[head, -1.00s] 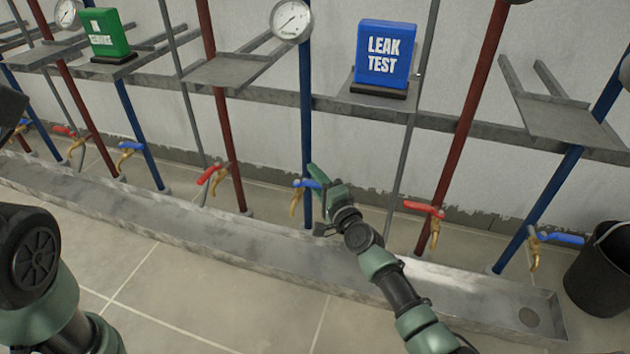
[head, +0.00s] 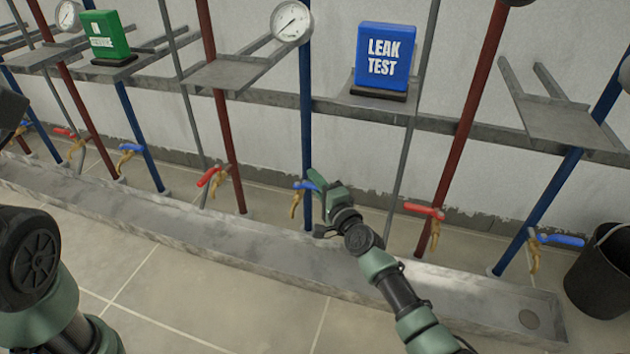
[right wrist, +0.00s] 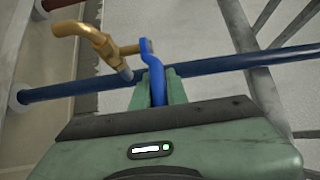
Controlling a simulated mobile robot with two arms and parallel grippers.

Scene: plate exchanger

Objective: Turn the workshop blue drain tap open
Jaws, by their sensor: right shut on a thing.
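The blue-handled drain tap (head: 303,186) with a brass body sits low on the blue pipe below and left of the blue LEAK TEST sign. My right gripper (head: 317,182) is at its blue handle. In the right wrist view the blue handle (right wrist: 155,80) runs between the two green fingers of my right gripper (right wrist: 158,88), which are shut on it. The brass spout (right wrist: 103,45) is free of the fingers, beyond and to the left. The tips partly hide the handle in the head view.
Another blue-handled tap (head: 555,240) is at the right beside a black bucket (head: 603,270). Red-handled taps (head: 425,212) stand on the red pipes. A metal drain trough (head: 280,254) runs below. A blue LEAK TEST sign (head: 383,55) and a green sign (head: 105,35) stand on shelves.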

